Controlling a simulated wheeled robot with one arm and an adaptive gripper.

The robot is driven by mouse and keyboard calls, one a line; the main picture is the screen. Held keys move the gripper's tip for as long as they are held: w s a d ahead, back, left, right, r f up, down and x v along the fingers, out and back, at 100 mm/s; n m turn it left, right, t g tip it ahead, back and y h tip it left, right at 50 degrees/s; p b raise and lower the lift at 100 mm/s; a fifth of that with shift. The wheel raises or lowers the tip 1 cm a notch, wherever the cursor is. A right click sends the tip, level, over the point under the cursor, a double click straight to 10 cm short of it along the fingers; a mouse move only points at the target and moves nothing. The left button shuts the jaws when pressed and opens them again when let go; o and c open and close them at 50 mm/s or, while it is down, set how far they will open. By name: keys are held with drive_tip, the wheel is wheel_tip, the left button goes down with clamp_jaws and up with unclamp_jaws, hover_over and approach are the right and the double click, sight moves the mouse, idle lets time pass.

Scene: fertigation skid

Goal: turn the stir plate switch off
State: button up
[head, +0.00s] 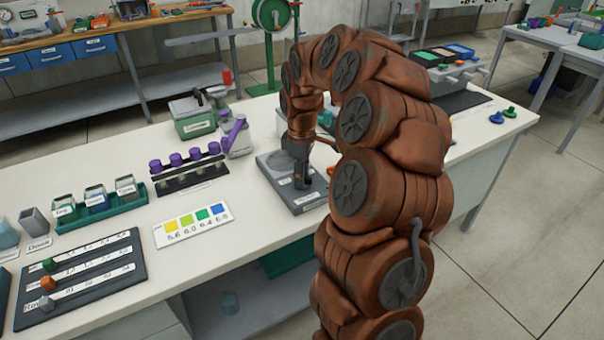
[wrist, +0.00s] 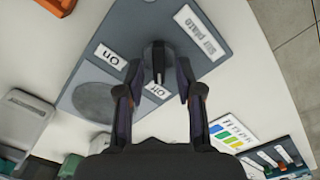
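The grey stir plate (head: 310,201) lies on the white bench in the head view, with my gripper (head: 301,182) low over it. In the wrist view the stir plate (wrist: 208,30) has a darker round disc, a "Stir plate" label, an "On" label (wrist: 110,57) and an "Off" label (wrist: 158,91). The dark switch (wrist: 157,58) stands up near these labels. My gripper (wrist: 160,100) is open, with one finger on each side of the switch's line; whether a finger touches it I cannot tell. Which label the switch is set to is unclear.
A colour chart (head: 193,227) lies left of the plate. A rack of purple-capped bottles (head: 188,178) and a green-grey device (head: 193,118) stand behind it. A dark slotted board (head: 85,280) is at the front left. Bare bench lies around the chart.

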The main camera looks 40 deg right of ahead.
wheel_tip(320, 180, up, 12)
idle(0.8)
idle(0.6)
